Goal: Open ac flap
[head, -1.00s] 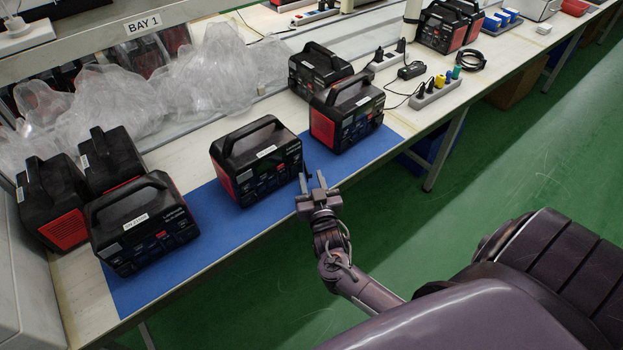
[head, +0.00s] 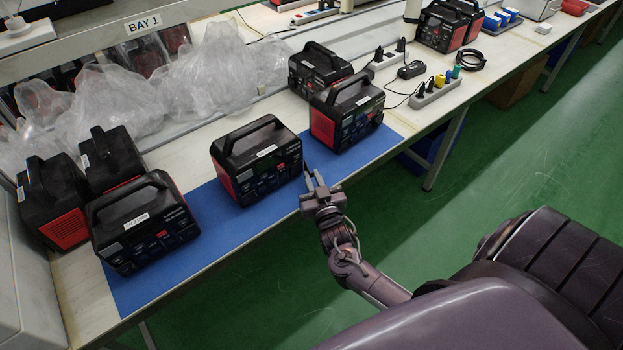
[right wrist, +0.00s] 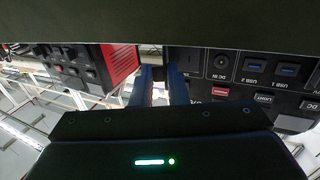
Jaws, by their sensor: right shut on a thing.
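The middle power station (head: 245,150), black with red sides and a top handle, stands upright on the blue mat. Its front panel (right wrist: 285,75), with USB and light labels, shows in the right wrist view. My right gripper (head: 313,180) is at the right end of that front, just off the mat's front edge. In the right wrist view its fingers (right wrist: 163,88) close on a small dark piece at the panel's edge, which looks like the AC flap (right wrist: 159,73). How far the flap stands open is hard to tell. My left gripper is not in view.
Another power station (head: 345,115) stands close to the right on the blue mat (head: 215,215). Several more stand at the left, one (head: 145,225) on the mat. A power strip (head: 435,92) with cables lies further right. Plastic wrap (head: 150,85) lies behind. The floor in front is clear.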

